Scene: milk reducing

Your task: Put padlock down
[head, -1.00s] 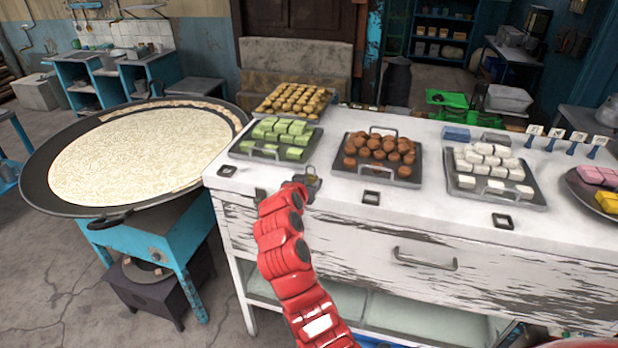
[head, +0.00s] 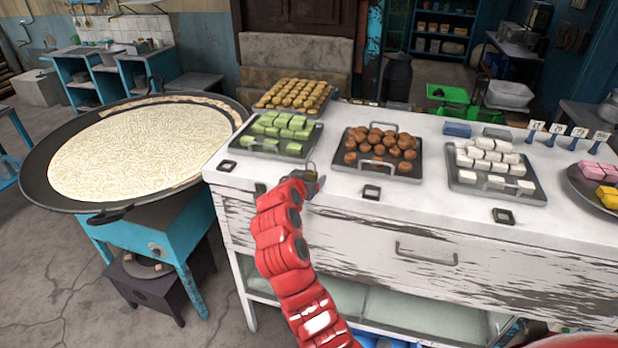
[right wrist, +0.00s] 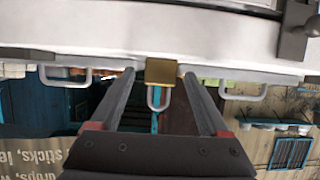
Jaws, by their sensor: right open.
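The small padlock (head: 311,169) is at the front edge of the white counter (head: 330,205), just in front of the green-sweets and brown-sweets trays. In the right wrist view its brass body (right wrist: 161,72) and grey shackle show between my fingers, against the counter's edge, with the picture upside down. My right gripper (right wrist: 160,76) is open around the padlock, with a gap visible on both sides. In the head view my right gripper (head: 311,183) partly hides the padlock. My left gripper is not in view.
Trays of green (head: 272,152), brown (head: 349,170) and white sweets (head: 468,185) stand behind and to the right. Dark square frames (head: 371,192) lie along the counter front. A large round pan (head: 40,180) stands left.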

